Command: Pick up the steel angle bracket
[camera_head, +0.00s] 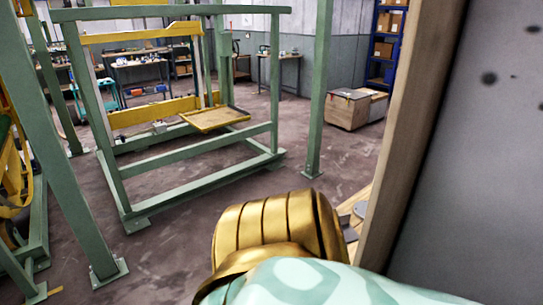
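I cannot make out the steel angle bracket for certain. A small grey metal piece (360,209) lies on a light wooden surface (352,198) at the lower right, beside a wooden post. It is too small and too much covered to tell whether it is the bracket. A gold ribbed form with a mint-and-white patterned part hides the area around it at the bottom centre. Neither of my grippers shows in the head view.
A green steel frame (200,180) with a yellow-rimmed tray (214,118) stands left of centre. A green post (318,100) rises behind. A wooden post (417,110) and grey panel (480,150) block the right. A wooden crate (346,112) stands farther back. Concrete floor lies open between.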

